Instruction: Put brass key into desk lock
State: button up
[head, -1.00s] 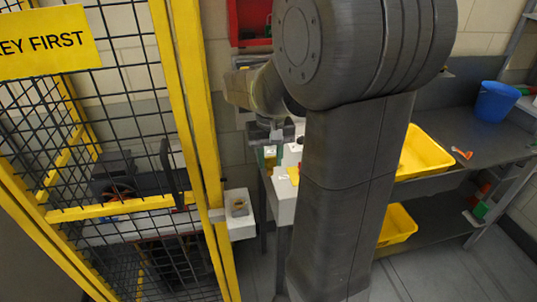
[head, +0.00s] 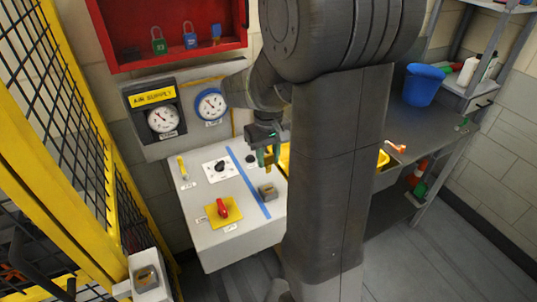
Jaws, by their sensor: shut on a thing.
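My gripper (head: 266,158) is above the back right part of a sloped light-grey desk (head: 247,236). The key's shape is small and partly hidden by the fingers. A small grey-brown block with a brass-toned face, apparently the desk lock (head: 267,192), sits on the desk right of a blue stripe. The key is above and behind this block in the picture, apart from it.
The desk also bears a red switch (head: 223,208) on a yellow plate and a black knob (head: 221,166). Gauges (head: 163,118) and a red lockout cabinet (head: 172,48) are behind. A yellow mesh fence (head: 117,185) with a lock box (head: 148,278) stands left.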

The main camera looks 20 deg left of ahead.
aim_at(268, 155)
jog(key=shift+f+b, duration=2.1)
jog(key=shift+f, duration=0.8)
jog(key=shift+f+b, duration=1.2)
jog(key=shift+f, duration=0.6)
jog(key=o, duration=1.1)
jog(key=shift+c, duration=0.2)
jog(key=shift+r, duration=0.1)
notch_tip(268, 155, up, 14)
jog(key=shift+f+b, duration=0.1)
jog(key=shift+b, duration=0.2)
